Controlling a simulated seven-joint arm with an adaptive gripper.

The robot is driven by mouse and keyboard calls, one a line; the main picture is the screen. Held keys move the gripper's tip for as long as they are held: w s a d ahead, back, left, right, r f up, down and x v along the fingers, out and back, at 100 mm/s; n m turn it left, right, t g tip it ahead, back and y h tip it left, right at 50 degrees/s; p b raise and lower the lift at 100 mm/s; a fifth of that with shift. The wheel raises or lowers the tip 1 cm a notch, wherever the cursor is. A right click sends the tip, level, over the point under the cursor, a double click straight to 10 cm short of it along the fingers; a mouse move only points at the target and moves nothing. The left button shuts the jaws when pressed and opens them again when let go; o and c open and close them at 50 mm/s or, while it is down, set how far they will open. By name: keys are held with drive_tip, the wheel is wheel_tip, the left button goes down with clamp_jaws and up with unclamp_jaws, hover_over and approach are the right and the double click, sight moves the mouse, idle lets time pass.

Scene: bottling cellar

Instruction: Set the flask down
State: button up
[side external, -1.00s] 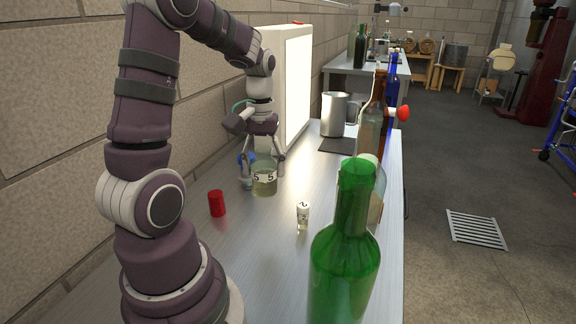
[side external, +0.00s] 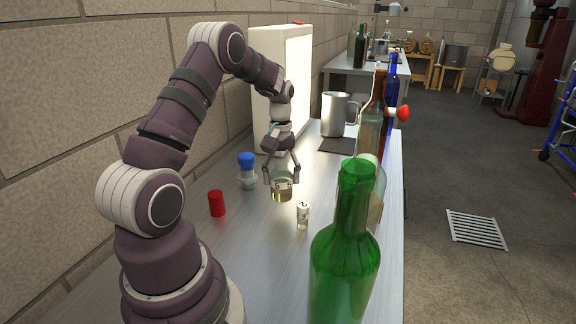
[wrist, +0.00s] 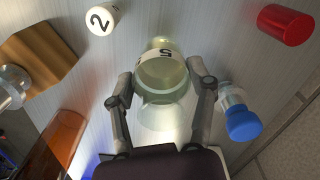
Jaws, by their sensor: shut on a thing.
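The flask (side external: 283,192) is clear glass with pale yellow-green liquid and a white label band; it also shows in the wrist view (wrist: 163,72), where the label reads 5. My gripper (side external: 282,182) is shut on it, with one finger on each side, as the wrist view (wrist: 166,82) also shows. The flask looks upright above the metal bench (side external: 180,262). I cannot tell whether its base touches the bench top.
A small vial marked 2 (side external: 303,216) stands close, to the front right. A red cylinder (side external: 217,203) and a blue-topped bottle (side external: 247,172) stand to the left. A green bottle (side external: 343,255) is in front, a steel jug (side external: 335,114) behind. A lit white panel (side external: 298,85) stands by the wall.

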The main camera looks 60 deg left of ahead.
sight(284, 187)
drive_tip(key=shift+w+a+f, duration=0.15)
drive_tip(key=shift+w+a, duration=0.3)
drive_tip(key=shift+w, duration=0.15)
drive_tip(key=shift+f, duration=1.65)
drive_tip(key=o, duration=1.2)
drive_tip(key=shift+f, duration=0.1)
